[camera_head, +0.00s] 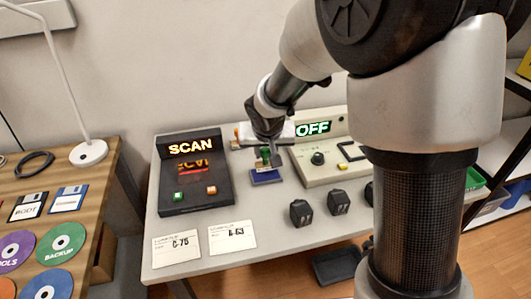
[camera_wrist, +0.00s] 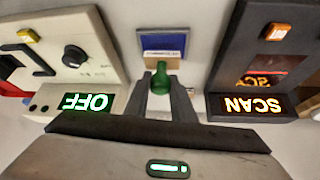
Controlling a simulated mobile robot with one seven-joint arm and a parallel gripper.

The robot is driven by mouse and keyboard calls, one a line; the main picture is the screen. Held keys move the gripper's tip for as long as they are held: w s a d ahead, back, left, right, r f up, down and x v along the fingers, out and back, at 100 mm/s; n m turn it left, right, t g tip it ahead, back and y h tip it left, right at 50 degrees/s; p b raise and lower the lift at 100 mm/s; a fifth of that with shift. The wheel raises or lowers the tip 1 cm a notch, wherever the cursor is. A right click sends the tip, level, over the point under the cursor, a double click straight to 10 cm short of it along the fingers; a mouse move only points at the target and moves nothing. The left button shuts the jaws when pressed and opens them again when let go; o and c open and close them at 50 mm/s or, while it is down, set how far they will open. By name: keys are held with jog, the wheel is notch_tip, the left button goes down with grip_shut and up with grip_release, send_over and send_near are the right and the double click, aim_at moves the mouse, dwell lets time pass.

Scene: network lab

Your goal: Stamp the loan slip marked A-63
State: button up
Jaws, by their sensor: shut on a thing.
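My gripper (camera_head: 266,146) is shut on the green handle of a stamp (camera_head: 265,158). In the wrist view the green handle (camera_wrist: 160,84) is between the fingers, with a light-brown block beyond it. A blue ink pad (camera_head: 265,177) lies close by on the grey table, and also shows in the wrist view (camera_wrist: 163,42). I cannot tell whether the stamp touches it. The white loan slip marked A-63 (camera_head: 232,237) lies flat near the table's front edge. A slip marked C-75 (camera_head: 176,246) lies left of it. Neither slip shows in the wrist view.
A dark box with a lit SCAN sign (camera_head: 190,147) stands left of my gripper. A pale device with a green OFF sign (camera_head: 313,128) stands to the right. Several small black blocks (camera_head: 301,213) sit right of the slips. A wooden desk (camera_head: 110,160) is at left.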

jog(key=shift+r+p, duration=1.4)
jog(key=shift+r, duration=0.95)
